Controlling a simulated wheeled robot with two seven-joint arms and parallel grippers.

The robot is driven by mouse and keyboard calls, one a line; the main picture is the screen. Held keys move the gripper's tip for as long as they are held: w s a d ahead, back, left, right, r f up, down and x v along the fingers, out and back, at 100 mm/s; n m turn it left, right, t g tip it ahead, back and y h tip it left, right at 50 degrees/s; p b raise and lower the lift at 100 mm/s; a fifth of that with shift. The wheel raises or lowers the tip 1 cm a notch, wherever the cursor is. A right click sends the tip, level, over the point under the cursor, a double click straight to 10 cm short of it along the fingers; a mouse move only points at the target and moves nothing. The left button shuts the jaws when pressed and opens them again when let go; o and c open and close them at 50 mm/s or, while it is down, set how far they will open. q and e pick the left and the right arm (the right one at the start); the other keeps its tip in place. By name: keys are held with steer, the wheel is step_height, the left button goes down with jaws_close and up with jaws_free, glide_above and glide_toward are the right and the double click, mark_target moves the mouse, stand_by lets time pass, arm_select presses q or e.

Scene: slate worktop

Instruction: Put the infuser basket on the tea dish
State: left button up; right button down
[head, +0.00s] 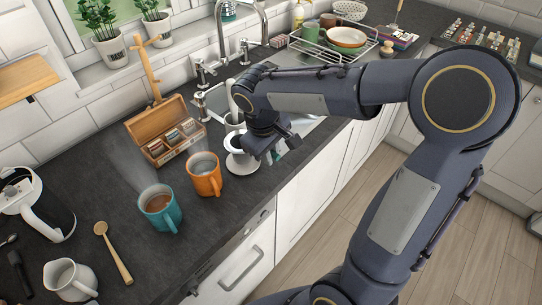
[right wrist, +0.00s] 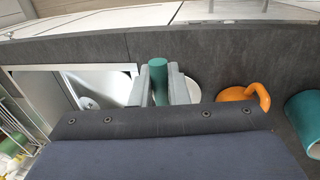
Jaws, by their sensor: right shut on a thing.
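My right gripper (head: 272,152) is over the counter's front edge, beside the sink. In the right wrist view its two fingers (right wrist: 160,84) are closed on a teal cylindrical piece (right wrist: 160,73), which I take as the infuser basket's handle. A bit of teal also shows by the fingers in the head view. The basket's body is mostly hidden by the gripper. The white tea dish (head: 239,168) lies on the worktop just left of the gripper; its rim also shows beside the fingers in the right wrist view (right wrist: 193,90). I cannot tell whether basket and dish touch. My left gripper is out of view.
An orange mug (head: 205,178) and a teal mug (head: 160,211) stand left of the dish. An open wooden box (head: 158,125) is behind them. The sink and a dish rack (head: 322,50) are behind and right. A spoon (head: 115,255), pitcher and kettle are at left.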

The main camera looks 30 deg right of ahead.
steer(key=shift+f, duration=0.85)
steer(key=shift+f, duration=0.2)
steer(key=c, duration=1.4)
jaws_free()
steer(key=shift+r, duration=0.15)
step_height(320, 180, up, 11)
steer(key=a, duration=0.2)
steer(key=s+a+f+m+t+y, duration=0.1)
steer(key=s+f+m+t+y, duration=0.1)
steer(key=s, duration=0.6)
steer(key=s+a+f+m+t+y, duration=0.1)
steer(key=s+f+m+t+y, duration=0.1)
steer(key=s+f, duration=0.3)
steer(key=s+m+y, duration=0.1)
steer(key=s, duration=0.3)
steer(key=shift+s+m+t+y, duration=0.2)
steer(key=shift+m+t+y, duration=0.1)
steer(key=shift+t+y, duration=0.1)
